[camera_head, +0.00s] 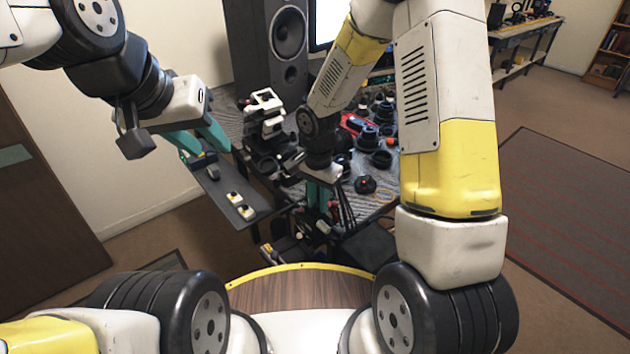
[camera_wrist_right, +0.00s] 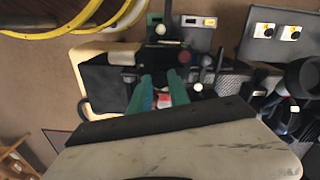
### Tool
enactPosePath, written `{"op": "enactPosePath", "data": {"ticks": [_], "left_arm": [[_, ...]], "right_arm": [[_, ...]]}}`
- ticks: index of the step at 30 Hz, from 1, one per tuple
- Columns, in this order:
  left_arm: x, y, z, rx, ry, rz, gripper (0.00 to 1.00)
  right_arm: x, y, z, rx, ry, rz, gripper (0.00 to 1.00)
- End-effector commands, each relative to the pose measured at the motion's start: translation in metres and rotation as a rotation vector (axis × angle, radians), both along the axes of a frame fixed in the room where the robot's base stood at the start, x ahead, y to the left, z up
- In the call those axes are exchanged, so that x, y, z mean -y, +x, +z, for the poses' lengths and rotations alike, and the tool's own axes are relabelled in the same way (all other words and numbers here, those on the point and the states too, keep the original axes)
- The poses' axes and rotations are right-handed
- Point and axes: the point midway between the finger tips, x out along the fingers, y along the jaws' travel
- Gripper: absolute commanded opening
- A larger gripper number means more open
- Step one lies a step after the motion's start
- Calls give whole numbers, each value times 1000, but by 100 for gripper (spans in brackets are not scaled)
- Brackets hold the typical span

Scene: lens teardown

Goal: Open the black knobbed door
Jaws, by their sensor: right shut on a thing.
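I cannot clearly pick out the black knobbed door in either view. In the right wrist view, a dark panel-like area (camera_wrist_right: 165,55) with small round knobs, one white (camera_wrist_right: 160,29) and one dark red (camera_wrist_right: 184,57), lies just beyond my fingertips. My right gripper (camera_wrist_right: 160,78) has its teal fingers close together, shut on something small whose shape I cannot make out. In the head view my right gripper (camera_head: 318,205) points down at the table's front edge. My left gripper (camera_head: 213,148) is open and empty, above a dark tray at the left.
A tall speaker (camera_head: 275,50) stands behind. Tools and containers crowd below the front edge.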

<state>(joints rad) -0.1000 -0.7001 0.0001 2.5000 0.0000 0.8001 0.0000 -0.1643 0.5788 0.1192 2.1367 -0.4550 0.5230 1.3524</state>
Motion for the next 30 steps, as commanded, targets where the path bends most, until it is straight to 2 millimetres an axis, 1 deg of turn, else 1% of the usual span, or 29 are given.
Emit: {"op": "enactPosePath", "data": {"ticks": [8, 21, 30], "left_arm": [[0, 0, 0, 0, 0, 0, 36], [0, 0, 0, 0, 0, 0, 36], [0, 0, 0, 0, 0, 0, 36]], "right_arm": [[-5, 6, 4, -79, -60, 2, 0], [-17, 22, 10, -339, -249, 2, 0], [-21, 30, 11, -459, -335, 1, 0]]}}
